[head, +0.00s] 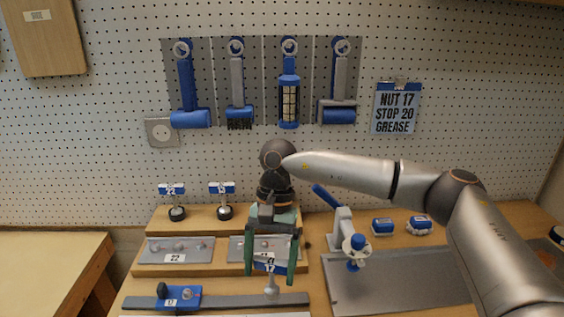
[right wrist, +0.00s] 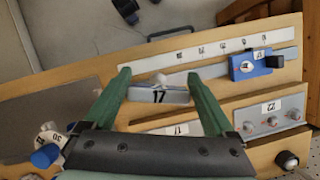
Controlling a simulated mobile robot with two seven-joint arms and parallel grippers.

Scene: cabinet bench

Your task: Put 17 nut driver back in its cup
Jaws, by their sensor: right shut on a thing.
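The 17 nut driver has a T-shaped handle with a blue and white label reading 17 (right wrist: 158,96). In the head view its handle (head: 270,267) is between the green fingers of my right gripper (head: 270,272), and its pale shank and socket hang down in front of the bench rail. In the right wrist view my right gripper (right wrist: 157,85) is shut on the handle. Two other nut drivers, a left one (head: 172,190) and a middle one (head: 221,188), stand upright in dark cups on the back ledge. The 17 cup cannot be made out; my right arm covers the ledge beside them. My left gripper is out of view.
Metal plates marked 22 (head: 177,250) and 17 (right wrist: 178,130) hold nuts. A blue stop block (head: 179,297) sits on the dark rail (head: 240,301). A blue-handled press (head: 345,232) stands right of the gripper, beside a bare grey mat (head: 400,277). Tools hang on the pegboard.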

